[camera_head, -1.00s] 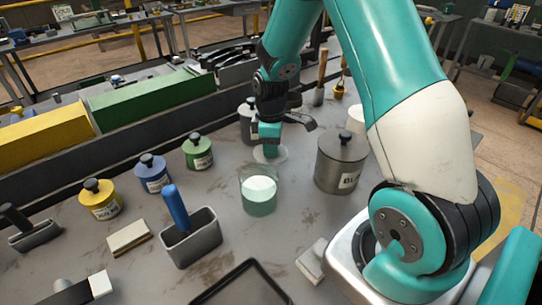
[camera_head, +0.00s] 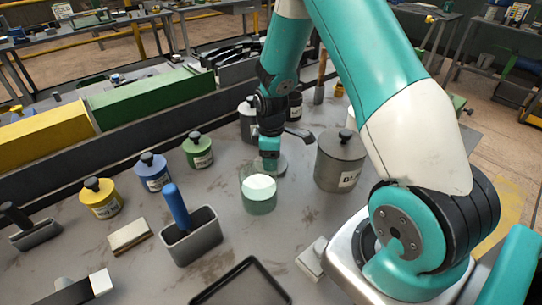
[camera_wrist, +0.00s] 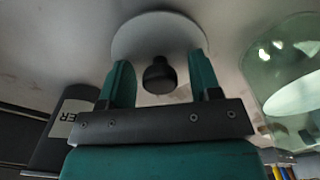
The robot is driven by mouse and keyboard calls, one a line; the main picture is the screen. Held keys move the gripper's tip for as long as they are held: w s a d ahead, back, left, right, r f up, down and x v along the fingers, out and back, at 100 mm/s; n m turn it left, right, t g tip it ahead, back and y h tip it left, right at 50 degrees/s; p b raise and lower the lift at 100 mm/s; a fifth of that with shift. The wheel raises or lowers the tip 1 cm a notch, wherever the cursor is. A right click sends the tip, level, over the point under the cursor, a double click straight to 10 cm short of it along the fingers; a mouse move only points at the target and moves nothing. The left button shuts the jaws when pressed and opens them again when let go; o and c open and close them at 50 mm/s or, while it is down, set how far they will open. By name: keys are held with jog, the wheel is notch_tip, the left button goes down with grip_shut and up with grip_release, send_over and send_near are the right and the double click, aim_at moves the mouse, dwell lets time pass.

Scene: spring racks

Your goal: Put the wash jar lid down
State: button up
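The wash jar lid is a pale grey disc with a dark knob (camera_wrist: 159,76). In the head view the lid (camera_head: 281,167) appears flat on the bench, just behind the wash jar, partly hidden by my gripper. The wash jar (camera_head: 259,198) is clear glass with pale liquid in it and an uncovered top; it shows at the right of the wrist view (camera_wrist: 280,68). My gripper (camera_head: 270,160) points down over the lid. In the wrist view its two teal fingers (camera_wrist: 160,78) stand apart on either side of the knob, with gaps showing.
A large grey lidded pot (camera_head: 340,160) stands right of the lid. A dark-labelled canister (camera_head: 247,122) is close behind my gripper. Green (camera_head: 198,152), blue (camera_head: 153,172) and yellow (camera_head: 101,198) jars stand left. A grey bin (camera_head: 192,240) and black tray (camera_head: 242,285) are in front.

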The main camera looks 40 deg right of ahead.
notch_tip(320, 180, up, 12)
jog(key=b, duration=0.1)
jog(key=s+a+r+y, duration=0.1)
jog(key=s+a+r, duration=0.25)
jog(key=a, duration=0.25)
jog(key=s+a+r+y, duration=0.1)
jog(key=s+a+r, duration=0.25)
jog(key=a, duration=0.25)
jog(key=s+a+r+m+y, duration=0.1)
jog(key=s+a+r, duration=0.1)
jog(key=s+a, duration=0.3)
jog(key=s+a+r+m+y, duration=0.1)
jog(key=s+a+r, duration=0.2)
jog(key=s, duration=0.7)
jog(key=shift+s+a, duration=0.15)
jog(key=shift+a, duration=1.1)
